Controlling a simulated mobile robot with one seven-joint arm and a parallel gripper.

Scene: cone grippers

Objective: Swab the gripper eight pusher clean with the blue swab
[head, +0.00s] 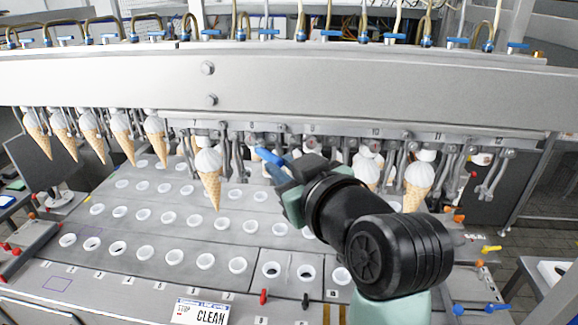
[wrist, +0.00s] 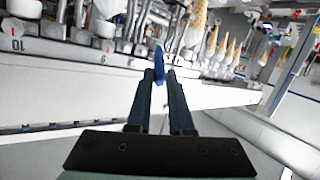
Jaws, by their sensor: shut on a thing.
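My gripper (head: 277,172) is shut on the blue swab (head: 266,155). In the wrist view the swab (wrist: 158,64) sticks out between my fingertips (wrist: 160,76). In the head view its tip points up and left, close under the rail label 8, at gripper eight (head: 239,153). Gripper eight holds no cone. Its pusher is small and partly hidden behind the swab, so I cannot tell whether the swab touches it or whether it is dirty.
A cone (head: 208,172) hangs just left, at station 7, and another cone (head: 418,182) hangs right of my arm. Several more hang far left. The steel beam (head: 300,85) runs above. A tray deck (head: 130,235) with white cups lies below, with a CLEAN sign (head: 202,312) in front.

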